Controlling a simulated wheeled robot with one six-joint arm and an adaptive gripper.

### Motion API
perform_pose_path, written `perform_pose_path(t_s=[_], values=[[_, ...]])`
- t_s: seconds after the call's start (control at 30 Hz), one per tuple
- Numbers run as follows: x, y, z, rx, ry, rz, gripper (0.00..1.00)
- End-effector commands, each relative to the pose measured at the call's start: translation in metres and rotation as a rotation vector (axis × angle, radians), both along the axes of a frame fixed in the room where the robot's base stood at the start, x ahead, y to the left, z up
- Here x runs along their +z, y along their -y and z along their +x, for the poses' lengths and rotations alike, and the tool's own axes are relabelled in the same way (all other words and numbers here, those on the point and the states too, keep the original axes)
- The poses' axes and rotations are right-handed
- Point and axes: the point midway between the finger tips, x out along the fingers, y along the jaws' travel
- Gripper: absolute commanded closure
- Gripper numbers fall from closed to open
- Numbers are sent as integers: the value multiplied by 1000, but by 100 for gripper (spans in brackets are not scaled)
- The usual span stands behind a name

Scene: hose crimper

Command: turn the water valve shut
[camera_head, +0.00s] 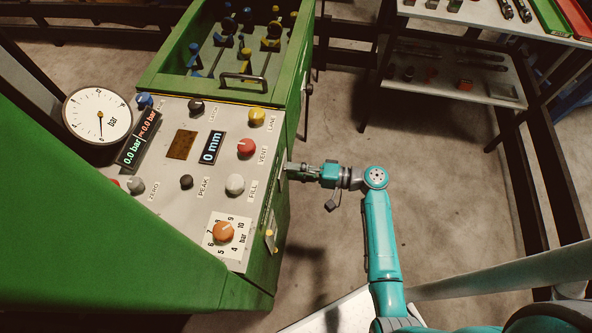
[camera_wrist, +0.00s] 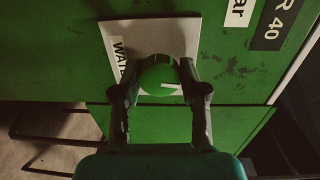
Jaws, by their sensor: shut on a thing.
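The water valve is a round green knob (camera_wrist: 160,78) with a white mark line, in the wrist view. It sits on a pale plate (camera_wrist: 182,28) lettered "WAT…", the rest of the word hidden, on the machine's green side. My gripper (camera_wrist: 160,92) has one finger on each side of the knob and is shut on it. In the head view my gripper (camera_head: 291,170) reaches the right side of the green machine (camera_head: 281,222); the knob is hidden there.
The sloping panel (camera_head: 165,215) carries several knobs, an orange dial (camera_head: 223,231), a display reading 0 mm (camera_head: 211,147) and a round bar gauge (camera_head: 98,115) near 0. A shelf (camera_head: 455,75) stands at the upper right. The floor between is clear.

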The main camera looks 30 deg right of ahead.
Motion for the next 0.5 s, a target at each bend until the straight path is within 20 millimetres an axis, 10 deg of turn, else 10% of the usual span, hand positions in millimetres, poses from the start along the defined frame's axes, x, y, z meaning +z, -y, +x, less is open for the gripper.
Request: perform_pose_path(t_s=[0.5], values=[[-1, 0, -1, 0, 138, -101, 92]])
